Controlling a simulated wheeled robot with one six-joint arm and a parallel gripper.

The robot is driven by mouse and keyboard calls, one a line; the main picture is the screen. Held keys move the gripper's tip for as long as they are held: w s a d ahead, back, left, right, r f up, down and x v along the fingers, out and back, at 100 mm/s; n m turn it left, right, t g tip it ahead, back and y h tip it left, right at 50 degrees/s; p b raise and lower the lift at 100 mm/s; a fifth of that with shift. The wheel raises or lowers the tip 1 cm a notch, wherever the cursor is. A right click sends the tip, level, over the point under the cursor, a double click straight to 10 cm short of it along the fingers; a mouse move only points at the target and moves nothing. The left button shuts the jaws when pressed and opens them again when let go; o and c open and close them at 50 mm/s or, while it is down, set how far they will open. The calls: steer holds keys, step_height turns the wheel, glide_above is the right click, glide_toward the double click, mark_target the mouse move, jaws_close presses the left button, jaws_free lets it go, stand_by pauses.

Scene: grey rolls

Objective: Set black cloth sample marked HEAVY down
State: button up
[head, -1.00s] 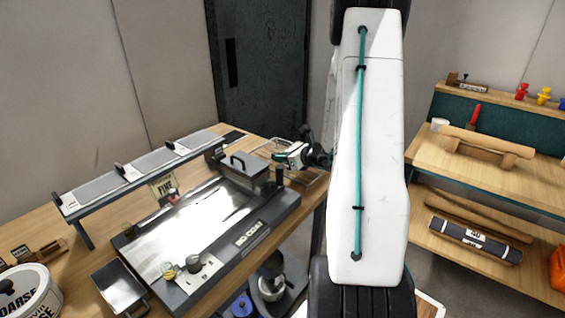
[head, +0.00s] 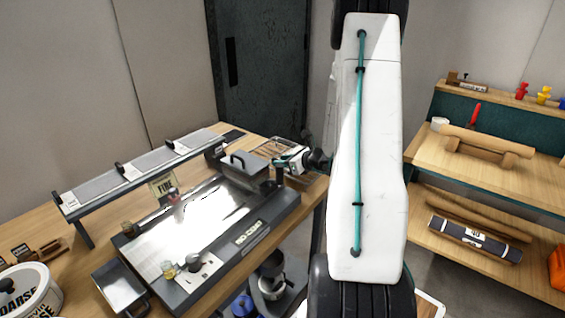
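I cannot make out the HEAVY marking anywhere. A small flat dark patch (head: 235,135) lies on the wooden table at the far end of the long rack; it may be a cloth sample, but I cannot tell. My gripper (head: 279,163), white and teal, is over the table's far right corner, beside a grey lidded box with a handle (head: 246,168) and a wire rack (head: 277,147). Its fingertips are too small and partly hidden to show whether they hold anything.
The coating machine (head: 205,215) with its bright plate fills the middle of the table (head: 70,265). A long raised rack (head: 140,172) with grey strips stands behind it. A tub (head: 28,290) is front left. Shelves with rolls (head: 475,238) stand at right.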

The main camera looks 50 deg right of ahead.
steer(key=v, duration=1.1)
steer(key=shift+s, duration=0.25)
